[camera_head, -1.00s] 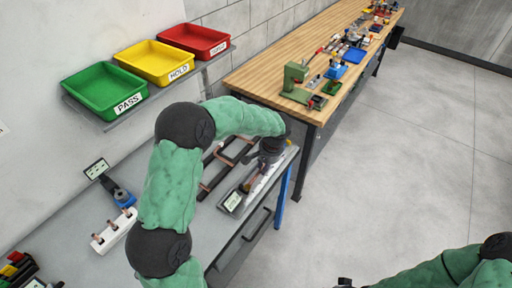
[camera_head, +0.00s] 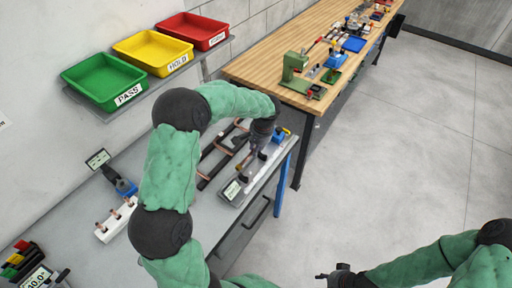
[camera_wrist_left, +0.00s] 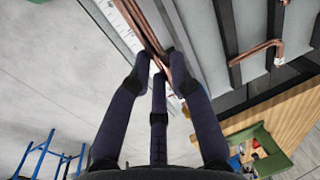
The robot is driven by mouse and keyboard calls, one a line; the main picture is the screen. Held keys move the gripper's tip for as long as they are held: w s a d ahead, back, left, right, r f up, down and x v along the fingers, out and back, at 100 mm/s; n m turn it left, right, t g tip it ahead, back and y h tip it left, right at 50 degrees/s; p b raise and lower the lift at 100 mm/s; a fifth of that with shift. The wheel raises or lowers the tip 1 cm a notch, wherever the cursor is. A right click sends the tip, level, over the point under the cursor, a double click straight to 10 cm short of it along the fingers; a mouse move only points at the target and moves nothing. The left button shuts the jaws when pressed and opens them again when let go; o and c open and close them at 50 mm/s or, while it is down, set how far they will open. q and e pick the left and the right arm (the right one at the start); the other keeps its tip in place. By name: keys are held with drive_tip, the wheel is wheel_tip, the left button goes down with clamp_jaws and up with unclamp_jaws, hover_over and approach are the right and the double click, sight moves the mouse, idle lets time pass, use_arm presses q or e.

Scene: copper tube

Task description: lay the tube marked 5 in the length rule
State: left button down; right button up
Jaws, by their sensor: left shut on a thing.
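My left gripper (camera_head: 254,152) is shut on a copper tube, low over the length rule (camera_head: 262,172). In the left wrist view its dark fingers (camera_wrist_left: 160,68) close around the copper tube (camera_wrist_left: 177,68); no number on it is readable. The pale, marked rule (camera_wrist_left: 108,14) runs beside and below the tube there. I cannot tell whether the tube touches the rule. The rule's small display (camera_head: 232,190) is at its near end, a blue piece (camera_head: 280,136) at its far end. My right gripper (camera_head: 336,277) is at the bottom edge, too small to judge.
A dark rack (camera_head: 207,180) with copper tubes lies left of the rule. A white block (camera_head: 113,222) with copper pieces and a blue device (camera_head: 125,187) stand further left. Green, yellow and red trays (camera_head: 191,34) are on a wall shelf. A wooden bench (camera_head: 262,72) stands behind.

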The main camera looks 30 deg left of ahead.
use_arm(q)
drive_tip(key=shift+f+b, duration=2.95)
drive_tip(key=shift+f, duration=1.25)
drive_tip(key=shift+f, duration=0.25)
drive_tip(key=c, duration=1)
unclamp_jaws()
drive_tip(key=shift+c, duration=0.2)
wheel_tip(320, 180, up, 12)
drive_tip(key=d, duration=0.2)
drive_tip(key=shift+d, duration=0.2)
drive_tip(key=shift+s+f, duration=0.1)
